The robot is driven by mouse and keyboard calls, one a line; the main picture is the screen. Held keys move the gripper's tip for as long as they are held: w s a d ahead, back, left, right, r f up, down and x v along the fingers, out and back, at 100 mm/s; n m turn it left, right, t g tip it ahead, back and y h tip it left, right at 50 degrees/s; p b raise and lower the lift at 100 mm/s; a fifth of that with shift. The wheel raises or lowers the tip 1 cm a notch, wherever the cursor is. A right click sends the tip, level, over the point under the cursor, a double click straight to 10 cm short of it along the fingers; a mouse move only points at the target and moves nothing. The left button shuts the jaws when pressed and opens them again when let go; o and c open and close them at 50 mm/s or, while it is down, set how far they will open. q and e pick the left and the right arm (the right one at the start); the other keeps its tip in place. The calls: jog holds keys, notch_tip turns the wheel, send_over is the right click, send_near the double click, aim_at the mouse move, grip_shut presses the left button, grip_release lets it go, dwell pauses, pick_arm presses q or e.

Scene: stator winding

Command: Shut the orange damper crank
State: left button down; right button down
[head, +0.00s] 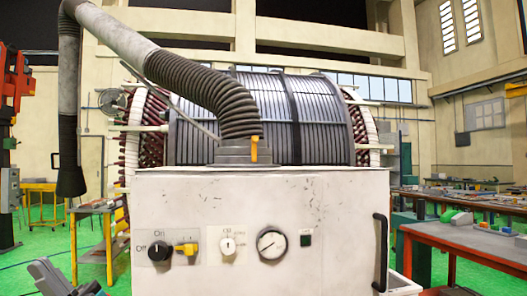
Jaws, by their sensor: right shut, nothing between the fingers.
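An upright orange-yellow crank handle (254,148) stands at the front of the grey stepped collar (232,155) where the ribbed duct (215,88) meets the top of the white cabinet (250,190). I cannot tell the damper's position inside the duct.
The cabinet front carries a white knob (227,246), a round gauge (271,244) and a black vertical handle (380,252). The large wound stator (290,115) stands behind. Green floor shows at left.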

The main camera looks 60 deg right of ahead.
jog(key=w+d+f+m+t+h, duration=0.4)
jog(key=m+h, duration=0.3)
jog(key=h, duration=0.4)
jog(key=w+d+f+m+t+h, duration=0.1)
jog(key=w+f+m+h, duration=0.3)
jog(key=w+m+h, duration=0.45)
jog(key=s+f+g+h, duration=0.3)
jog(key=f+g+h, duration=0.2)
jog(key=f, duration=1)
jog(key=s+a+f+g+y, duration=0.1)
jog(key=s+a+f+g, duration=0.15)
jog(key=s+f, duration=0.5)
jog(key=s+a+f+g+y, duration=0.15)
jog(key=s+a+f, duration=0.25)
jog(key=s+f, duration=0.4)
jog(key=s+a+f+g, duration=0.1)
jog(key=s+a+f, duration=0.2)
jog(key=s, duration=0.6)
jog(key=s+a+f+g, duration=0.2)
jog(key=s+a+f, duration=0.1)
jog(key=s, duration=0.6)
jog(key=shift+s+a+f, duration=0.15)
jog(key=shift+s+f, duration=0.1)
jog(key=shift+f, duration=0.65)
